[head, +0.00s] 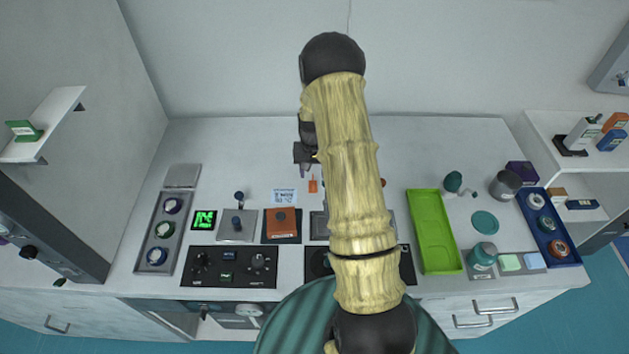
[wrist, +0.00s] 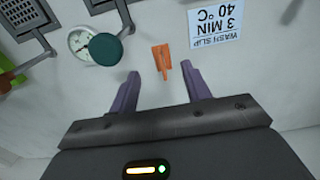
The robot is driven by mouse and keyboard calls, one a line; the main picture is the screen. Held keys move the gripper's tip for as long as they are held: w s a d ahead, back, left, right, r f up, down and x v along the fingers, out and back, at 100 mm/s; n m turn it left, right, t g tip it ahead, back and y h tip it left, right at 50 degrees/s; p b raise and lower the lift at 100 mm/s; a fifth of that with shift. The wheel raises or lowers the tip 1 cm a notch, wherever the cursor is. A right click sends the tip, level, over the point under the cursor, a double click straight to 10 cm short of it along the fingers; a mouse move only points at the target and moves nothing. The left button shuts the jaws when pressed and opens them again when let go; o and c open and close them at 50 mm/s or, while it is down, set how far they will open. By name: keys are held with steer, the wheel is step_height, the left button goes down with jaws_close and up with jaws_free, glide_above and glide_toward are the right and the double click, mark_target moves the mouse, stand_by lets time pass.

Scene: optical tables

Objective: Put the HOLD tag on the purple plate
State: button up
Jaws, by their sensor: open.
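A small orange tag (head: 313,184) lies on the white bench top, just left of my arm; I cannot read any lettering on it, so I cannot confirm it is the HOLD tag. It also shows in the wrist view (wrist: 162,57), just beyond and between my fingertips. My gripper (wrist: 160,72) is open, with two purple fingers and nothing between them. In the head view my gripper (head: 304,168) is behind the tag, partly hidden by my arm.
A printed wash card (head: 284,197) lies left of the tag. An orange block (head: 281,222) and black control panels (head: 232,267) stand nearer the front. A green tray (head: 433,230) lies right of my arm. A dark purple box (head: 521,172) stands at far right.

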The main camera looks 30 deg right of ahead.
steer(key=shift+s+r+b, duration=0.1)
steer(key=shift+r+b, duration=0.55)
steer(key=shift+r, duration=2)
steer(key=s+a+r+n+t, duration=0.1)
steer(key=s+a+r+n, duration=0.1)
steer(key=s+a+r, duration=0.4)
steer(key=s+a+r+n+t, duration=0.1)
steer(key=s+a+r+n, duration=0.2)
steer(key=s+a+r, duration=0.4)
steer(key=s+a, duration=0.1)
steer(key=s, duration=0.6)
steer(key=shift+s+a+r+t, duration=0.15)
steer(key=shift+a+t, duration=0.05)
steer(key=shift+t, duration=0.1)
steer(key=shift+c, duration=0.2)
